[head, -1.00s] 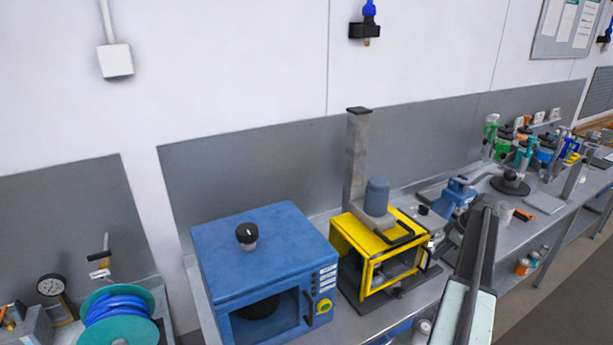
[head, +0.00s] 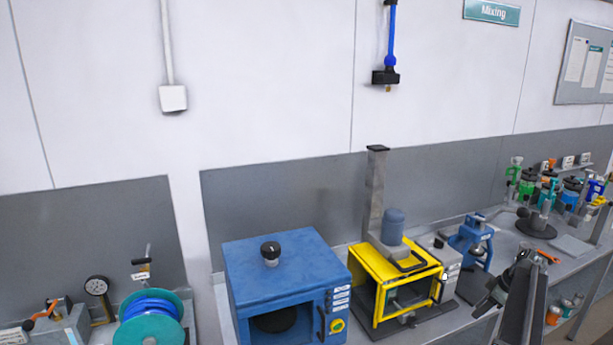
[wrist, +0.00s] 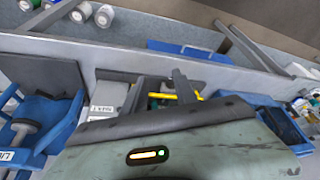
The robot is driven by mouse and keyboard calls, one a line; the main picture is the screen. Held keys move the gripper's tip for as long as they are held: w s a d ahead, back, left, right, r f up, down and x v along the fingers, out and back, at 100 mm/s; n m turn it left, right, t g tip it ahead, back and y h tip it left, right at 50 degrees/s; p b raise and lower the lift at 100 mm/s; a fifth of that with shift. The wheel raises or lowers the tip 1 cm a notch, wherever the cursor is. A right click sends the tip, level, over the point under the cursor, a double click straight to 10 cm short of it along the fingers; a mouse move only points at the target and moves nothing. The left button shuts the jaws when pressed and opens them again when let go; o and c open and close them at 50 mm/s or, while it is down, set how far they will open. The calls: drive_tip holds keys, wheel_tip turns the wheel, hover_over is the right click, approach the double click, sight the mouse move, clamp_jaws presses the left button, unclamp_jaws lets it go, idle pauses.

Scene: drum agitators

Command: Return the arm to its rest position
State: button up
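My arm (head: 522,305) is raised at the lower right of the head view, in front of the bench. My gripper shows in the wrist view (wrist: 160,88), where its two dark fingers stand apart with nothing clearly held between them. In the head view, dark parts at the arm's upper end overlap the bench's front edge. The wrist housing hides the lower middle of the wrist view.
A blue oven-like box (head: 285,262) and a yellow-framed guarded mixer (head: 360,285) stand on the bench. A small blue press (head: 470,238) is right of them. Bottles and clamps (head: 570,190) crowd the far right. A hose reel (head: 150,318) is at lower left.

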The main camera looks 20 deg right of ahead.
drive_tip(key=w+a+f+m+g+b, duration=0.1)
drive_tip(key=w+a+f+b, duration=0.15)
drive_tip(key=a, duration=0.95)
drive_tip(key=w+a+f+m+g+b, duration=0.1)
drive_tip(key=w+a+f+b, duration=0.15)
drive_tip(key=a, duration=0.95)
drive_tip(key=w+a+f+m+g+b, duration=0.15)
drive_tip(key=a+f, duration=0.25)
drive_tip(key=a, duration=0.8)
drive_tip(key=s+a+f+m+h+b, duration=0.1)
drive_tip(key=s+a+f+b, duration=0.1)
drive_tip(key=a, duration=0.6)
drive_tip(key=s+a+f+b, duration=0.1)
drive_tip(key=s+a+b, duration=0.1)
drive_tip(key=a, duration=0.7)
drive_tip(key=s+a+f+m+h+b, duration=0.1)
drive_tip(key=s+a+f+b, duration=0.1)
drive_tip(key=a, duration=0.7)
drive_tip(key=shift+s+a+f+m+h, duration=0.15)
drive_tip(key=shift+s+f+m+h, duration=0.2)
drive_tip(key=shift+s, duration=0.15)
